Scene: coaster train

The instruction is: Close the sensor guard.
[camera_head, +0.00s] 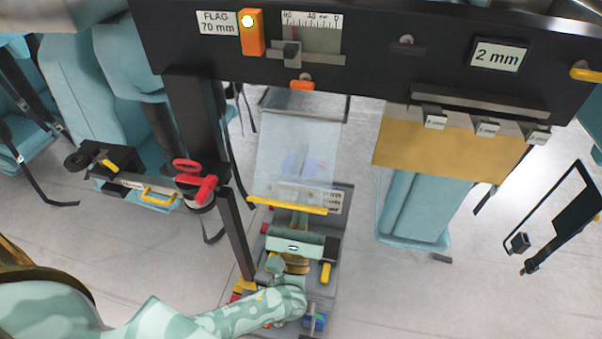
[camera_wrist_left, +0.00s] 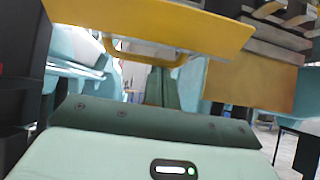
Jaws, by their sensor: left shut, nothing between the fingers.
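The sensor guard (camera_head: 297,160) is a clear, tilted panel with a yellow lower edge (camera_head: 288,205), below the dark beam in the head view. A broad yellow bar (camera_wrist_left: 150,25), apparently this edge, crosses the top of the left wrist view, with a yellow loop handle (camera_wrist_left: 148,60) under it. My left gripper (camera_head: 301,217) is at the middle of the yellow edge. Its dark green fingers (camera_wrist_left: 162,88) are together and empty, reaching up to the handle; I cannot tell whether they touch it. What lies behind the panel is blurred. My right gripper is not in view.
The dark beam (camera_head: 370,50) carries a scale, an orange flag block (camera_head: 252,32) and a 2 mm plate (camera_head: 498,56). A tan panel (camera_head: 440,142) hangs at right. A post with a red clamp (camera_head: 196,185) stands at left. Teal seats (camera_head: 412,210) surround the spot.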

